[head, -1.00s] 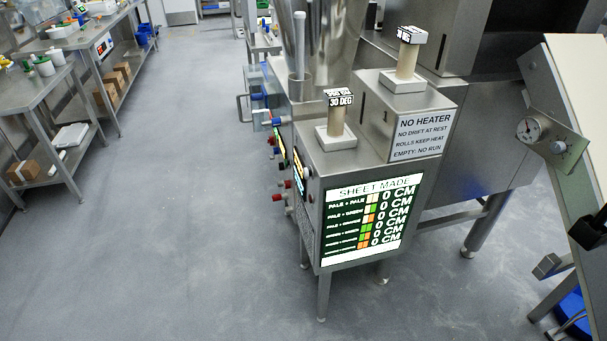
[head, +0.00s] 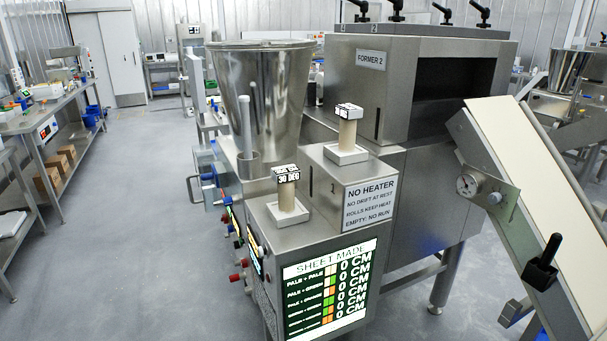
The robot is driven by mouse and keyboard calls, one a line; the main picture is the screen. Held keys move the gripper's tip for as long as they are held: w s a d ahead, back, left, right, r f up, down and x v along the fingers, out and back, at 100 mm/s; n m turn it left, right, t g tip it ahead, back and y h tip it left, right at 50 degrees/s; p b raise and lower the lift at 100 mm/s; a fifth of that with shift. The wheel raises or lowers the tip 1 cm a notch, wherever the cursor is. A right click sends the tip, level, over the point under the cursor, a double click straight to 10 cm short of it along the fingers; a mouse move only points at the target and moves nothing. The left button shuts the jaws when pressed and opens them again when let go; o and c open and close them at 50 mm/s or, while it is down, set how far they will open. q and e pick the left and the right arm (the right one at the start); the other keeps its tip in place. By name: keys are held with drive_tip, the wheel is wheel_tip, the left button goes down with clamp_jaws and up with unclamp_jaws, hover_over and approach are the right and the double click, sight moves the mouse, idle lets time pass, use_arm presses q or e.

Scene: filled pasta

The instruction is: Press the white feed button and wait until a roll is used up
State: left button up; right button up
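Two pale rolls stand upright on the steel machine, a front roll (head: 287,196) and a rear roll (head: 347,134), each on a white square base and topped by a small label; the front one reads 30 DEG. A screen (head: 327,289) on the machine's front is headed SHEET MADE and shows 0 CM on every row. Small red and other coloured controls (head: 236,277) sit on the machine's left side, seen edge-on. I cannot make out a white feed button among them. Neither of my grippers is in view.
A sign (head: 369,204) reads NO HEATER. A steel hopper (head: 262,95) and the FORMER 2 cabinet (head: 372,85) stand behind. A sloping conveyor (head: 530,185) blocks the right. The grey floor (head: 135,210) is open at left, beside workbenches (head: 45,125).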

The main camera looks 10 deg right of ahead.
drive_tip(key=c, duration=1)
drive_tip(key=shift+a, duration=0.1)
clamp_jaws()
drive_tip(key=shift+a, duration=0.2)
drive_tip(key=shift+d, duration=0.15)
